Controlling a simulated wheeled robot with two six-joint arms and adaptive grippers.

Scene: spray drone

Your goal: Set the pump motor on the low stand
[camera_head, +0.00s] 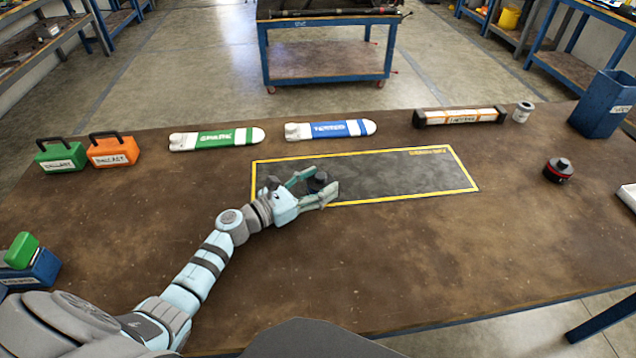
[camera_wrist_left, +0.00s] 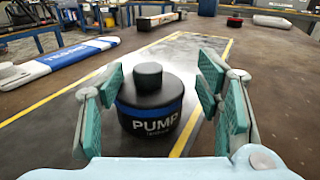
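The pump motor (camera_wrist_left: 150,110) is a black cylinder with a blue band, a knob on top and the word PUMP. It stands upright near the front edge of the yellow-bordered dark mat (camera_head: 400,172). In the head view the motor (camera_head: 318,183) is partly hidden by my left gripper (camera_head: 312,188). The left gripper is open, with one finger on each side of the motor; the wrist view shows gaps between the pads and the motor. I cannot pick out the low stand with certainty. My right gripper is not in view.
A black round part with a red band (camera_head: 559,171) stands at right, near a blue bin (camera_head: 603,103). Spare (camera_head: 215,139) and blue-labelled (camera_head: 330,130) white packs lie behind the mat. Green (camera_head: 61,155) and orange (camera_head: 113,151) cases stand at left. The front table area is clear.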

